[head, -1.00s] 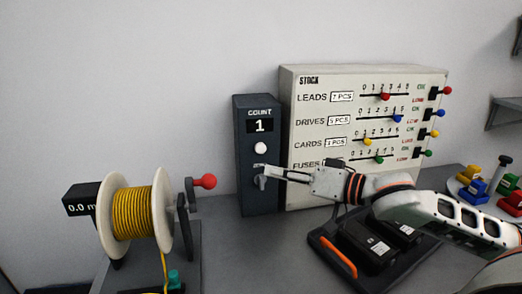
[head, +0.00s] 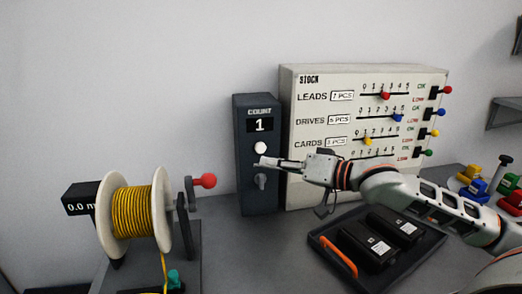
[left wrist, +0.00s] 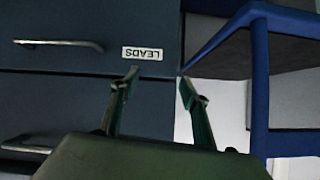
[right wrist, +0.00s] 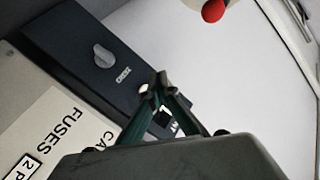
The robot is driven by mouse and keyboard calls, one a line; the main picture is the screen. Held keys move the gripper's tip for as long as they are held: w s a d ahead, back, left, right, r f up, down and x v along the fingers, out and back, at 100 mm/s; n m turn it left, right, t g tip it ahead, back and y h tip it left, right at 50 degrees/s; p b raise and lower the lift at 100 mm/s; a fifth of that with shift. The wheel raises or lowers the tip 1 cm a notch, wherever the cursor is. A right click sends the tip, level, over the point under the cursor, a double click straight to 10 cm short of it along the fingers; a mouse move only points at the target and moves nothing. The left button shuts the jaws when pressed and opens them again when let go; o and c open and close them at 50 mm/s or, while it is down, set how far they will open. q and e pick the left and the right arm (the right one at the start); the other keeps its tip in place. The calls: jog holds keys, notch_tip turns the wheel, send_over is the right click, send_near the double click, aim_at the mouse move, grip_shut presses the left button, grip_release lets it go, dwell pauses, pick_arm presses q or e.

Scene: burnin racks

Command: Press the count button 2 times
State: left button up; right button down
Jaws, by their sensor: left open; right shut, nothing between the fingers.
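The dark count box (head: 258,200) stands upright against the wall. Its display (head: 260,125) reads 1, and the white round button (head: 260,147) sits below the display. My right gripper (head: 262,162) is shut and empty, with its tips just below and in front of the button in the head view. In the right wrist view the shut fingertips (right wrist: 160,82) partly cover the button (right wrist: 144,88); I cannot tell whether they touch it.
The stock board (head: 350,85) stands right of the count box. A black tray (head: 330,262) with dark packs lies in front of it. A yellow wire spool (head: 133,212) with a red-knobbed crank (head: 208,181) is at left. A grey knob (head: 261,181) sits below the button.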

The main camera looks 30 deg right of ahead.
aim_at(261, 148)
jog(key=w+p, duration=0.1)
jog(key=w, duration=0.1)
jog(key=w+d+p, duration=0.1)
jog(key=w, duration=0.1)
dwell(1.1)
dwell(0.4)
jog(key=shift+w+d+p, duration=0.1)
jog(key=shift+w+p, duration=0.25)
jog(key=shift+p, duration=0.55)
